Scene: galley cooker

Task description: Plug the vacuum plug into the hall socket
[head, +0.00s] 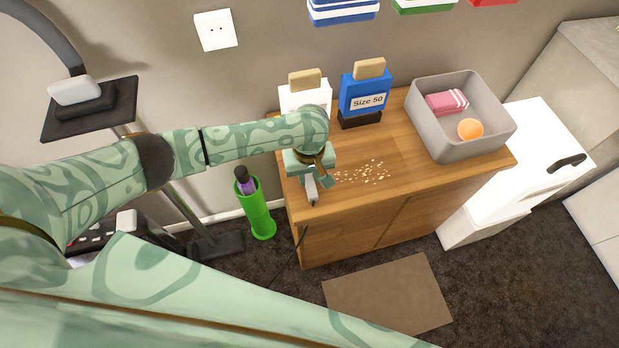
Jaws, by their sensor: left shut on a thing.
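The hall socket (215,30) is a white square plate with two small dark holes, on the wall at the upper left. My left gripper (316,184) is over the left front corner of the wooden cabinet, pointing down. It is shut on the vacuum plug (312,193), a small grey-white piece partly hidden by the fingers. A thin dark cord (301,243) hangs down in front of the cabinet below it. The plug is apart from the socket, lower and to its right. My right gripper is not in view.
The wooden cabinet (405,180) bears scattered crumbs (365,172), a white bag, a blue "Size 50" bag (364,95) and a grey bin (470,148). A green holder (257,211) stands left on the floor. A dark stand (118,100) is below left of the socket.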

